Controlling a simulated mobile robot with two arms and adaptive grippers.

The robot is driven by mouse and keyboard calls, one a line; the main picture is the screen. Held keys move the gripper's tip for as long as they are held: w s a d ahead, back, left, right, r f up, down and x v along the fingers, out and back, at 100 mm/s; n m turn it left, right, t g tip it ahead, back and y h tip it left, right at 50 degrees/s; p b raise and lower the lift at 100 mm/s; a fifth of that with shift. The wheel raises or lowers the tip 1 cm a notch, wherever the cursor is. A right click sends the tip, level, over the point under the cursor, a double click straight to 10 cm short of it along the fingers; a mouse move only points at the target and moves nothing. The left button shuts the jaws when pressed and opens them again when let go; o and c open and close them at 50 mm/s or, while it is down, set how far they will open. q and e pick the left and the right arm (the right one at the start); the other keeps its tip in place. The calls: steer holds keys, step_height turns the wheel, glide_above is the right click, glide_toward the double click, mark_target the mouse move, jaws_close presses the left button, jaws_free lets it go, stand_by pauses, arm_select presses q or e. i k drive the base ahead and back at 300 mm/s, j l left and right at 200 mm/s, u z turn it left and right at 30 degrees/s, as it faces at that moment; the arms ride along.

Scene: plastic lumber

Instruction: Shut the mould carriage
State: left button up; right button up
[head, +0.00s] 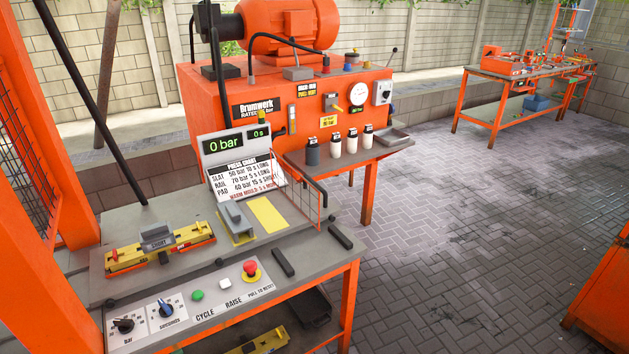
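Neither of my grippers shows in the head view. No part is labelled as the mould carriage. Two short black bars, one at the front (283,263) and one at the right (340,238), lie on the bench top. I cannot tell which of these parts slide.
The control panel (192,306) has knobs, green and white buttons and a red stop button (251,270). The display (236,142) reads 0 bar and 0 s. An orange wire guard (298,200) stands at the bench's right. Paved floor (440,220) is clear to the right.

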mark_target(278, 214)
steer(key=i+l+u, duration=0.7)
steer(key=i, duration=0.2)
steer(key=i+l+u, duration=0.35)
steer(key=l, duration=0.2)
